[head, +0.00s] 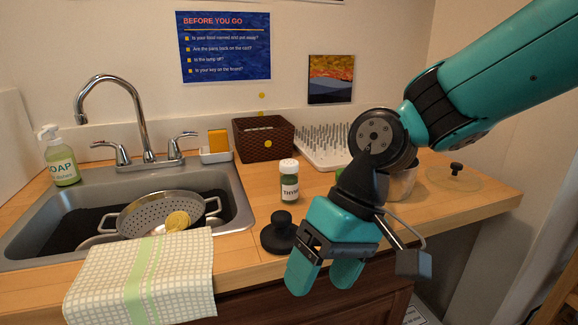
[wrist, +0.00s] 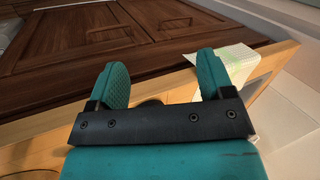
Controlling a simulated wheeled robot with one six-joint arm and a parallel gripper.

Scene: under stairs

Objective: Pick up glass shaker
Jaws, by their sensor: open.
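The glass shaker (head: 289,186) is a small jar with a white cap, green contents and a label reading "THYM". It stands upright on the wooden counter, right of the sink. My gripper (head: 326,280) is open and empty, pointing down in front of the counter's front edge, nearer than the shaker and to its right. In the wrist view my gripper (wrist: 162,74) shows two teal fingers spread apart with nothing between them. The shaker is not visible in the wrist view.
A black knobbed object (head: 279,236) stands between shaker and gripper. A brown basket (head: 247,147), white drying rack (head: 318,157), metal pot (head: 403,186) partly behind my arm, and glass lid (head: 454,178) are nearby. The sink (head: 234,211) holds a colander (head: 150,214); a towel (head: 140,280) hangs in front.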

